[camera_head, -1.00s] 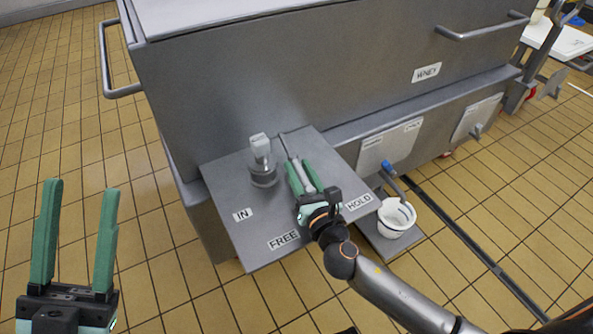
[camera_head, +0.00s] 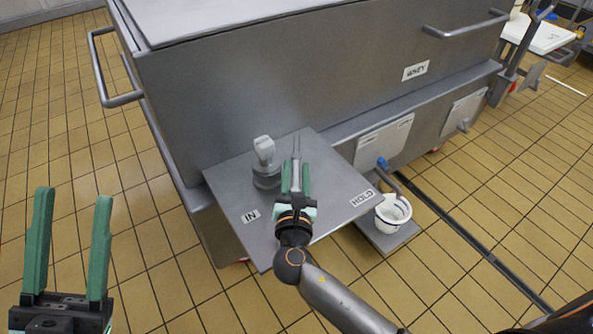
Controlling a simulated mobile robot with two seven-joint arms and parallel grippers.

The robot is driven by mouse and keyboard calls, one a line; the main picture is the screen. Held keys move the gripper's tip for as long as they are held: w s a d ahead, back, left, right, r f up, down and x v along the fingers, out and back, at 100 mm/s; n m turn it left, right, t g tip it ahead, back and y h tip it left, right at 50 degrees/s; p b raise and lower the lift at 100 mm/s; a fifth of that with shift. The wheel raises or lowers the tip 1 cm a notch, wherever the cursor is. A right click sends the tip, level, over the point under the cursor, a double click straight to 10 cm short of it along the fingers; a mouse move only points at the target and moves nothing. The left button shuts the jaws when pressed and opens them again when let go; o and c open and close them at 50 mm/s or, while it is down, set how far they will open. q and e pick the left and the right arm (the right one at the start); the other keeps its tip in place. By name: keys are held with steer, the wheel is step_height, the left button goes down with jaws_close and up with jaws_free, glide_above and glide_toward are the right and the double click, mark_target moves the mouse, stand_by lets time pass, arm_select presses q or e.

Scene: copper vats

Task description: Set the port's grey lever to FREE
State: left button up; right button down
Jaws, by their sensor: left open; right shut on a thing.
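The grey lever (camera_head: 297,150) is a thin bar on the grey port plate (camera_head: 232,187), running from the back of the plate toward me. My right gripper (camera_head: 296,166) is shut on it, with one green finger on each side. The IN label (camera_head: 250,216) is to the left of the gripper and the HOLD label (camera_head: 363,198) to the right. The FREE label is hidden behind my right gripper and wrist. My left gripper (camera_head: 73,196) is open and empty at the lower left, over the floor and away from the plate.
A grey knob on a round base (camera_head: 265,165) stands on the plate just left of the lever. The large steel vat (camera_head: 290,85) rises behind, with a WHEY label (camera_head: 416,70). A white bucket (camera_head: 393,211) sits right of the plate under a blue-handled tap. The tiled floor at left is clear.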

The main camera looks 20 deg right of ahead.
steer(key=shift+a+r, duration=0.1)
steer(key=shift+a, duration=0.05)
stand_by(0.3)
steer(key=c, duration=0.8)
jaws_free()
